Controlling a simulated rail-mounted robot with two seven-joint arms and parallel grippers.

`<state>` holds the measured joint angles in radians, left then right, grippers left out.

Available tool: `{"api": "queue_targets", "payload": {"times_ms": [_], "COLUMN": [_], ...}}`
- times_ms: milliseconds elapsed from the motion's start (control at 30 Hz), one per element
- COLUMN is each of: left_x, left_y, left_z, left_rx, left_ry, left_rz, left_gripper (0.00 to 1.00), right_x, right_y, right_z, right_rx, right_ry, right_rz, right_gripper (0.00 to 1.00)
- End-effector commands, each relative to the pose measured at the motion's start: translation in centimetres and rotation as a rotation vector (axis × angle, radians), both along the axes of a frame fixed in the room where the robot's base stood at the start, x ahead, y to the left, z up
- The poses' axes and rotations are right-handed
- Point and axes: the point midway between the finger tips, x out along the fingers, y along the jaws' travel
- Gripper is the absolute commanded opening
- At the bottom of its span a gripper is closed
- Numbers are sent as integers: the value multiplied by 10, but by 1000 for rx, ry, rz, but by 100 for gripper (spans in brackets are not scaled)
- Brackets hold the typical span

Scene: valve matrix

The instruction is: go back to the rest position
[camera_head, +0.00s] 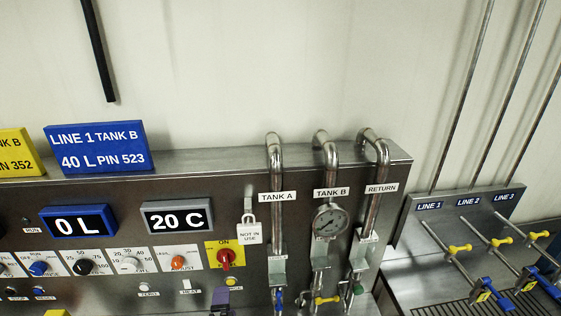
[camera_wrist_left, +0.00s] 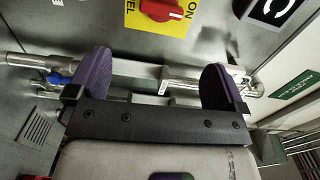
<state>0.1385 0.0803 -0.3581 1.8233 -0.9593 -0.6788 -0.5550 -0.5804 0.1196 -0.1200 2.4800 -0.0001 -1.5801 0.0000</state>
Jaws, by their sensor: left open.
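My left gripper (camera_head: 214,300) shows only as a small purple finger part at the bottom edge of the head view, in front of the panel's lower face. In the left wrist view my left gripper (camera_wrist_left: 158,82) is open, with its two purple fingers wide apart. Nothing is held between them. A metal pipe (camera_wrist_left: 135,70) runs across behind the fingers; I cannot tell how far off it is. My right gripper is in neither view.
The steel panel (camera_head: 120,190) carries displays, knobs and a red switch (camera_head: 226,257). Pipes with a gauge (camera_head: 330,222) rise at its right. A line manifold (camera_head: 470,225) with yellow and blue valve handles stands further right. A blue sign (camera_head: 97,147) stands on top.

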Motion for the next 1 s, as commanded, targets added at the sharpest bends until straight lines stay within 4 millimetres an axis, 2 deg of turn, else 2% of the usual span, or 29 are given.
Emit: {"api": "queue_targets", "payload": {"times_ms": [67,200,300,467,567,700,867,1000], "left_x": [-2,-14,-29,-57,-88,-148,-210,-256], "left_y": [9,21,26,27,27,25,29,40], "left_z": [-7,-25,-22,-12,-16,-30,-48,-70], "left_rx": [-91,-403,-657,-978,-1126,-1266,-1327,-1323], "left_ry": [24,123,186,293,393,560,679,739], "left_rz": [57,188,268,346,383,416,436,511], "left_gripper": [98,98,98,98,98,98,98,98], "right_x": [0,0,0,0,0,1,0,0], "right_y": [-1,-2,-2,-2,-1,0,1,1], "right_z": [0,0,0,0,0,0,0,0], "right_rx": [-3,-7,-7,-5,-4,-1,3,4], "right_ry": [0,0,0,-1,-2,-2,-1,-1], "right_rz": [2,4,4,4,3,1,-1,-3], "right_gripper": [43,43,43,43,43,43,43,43]}}
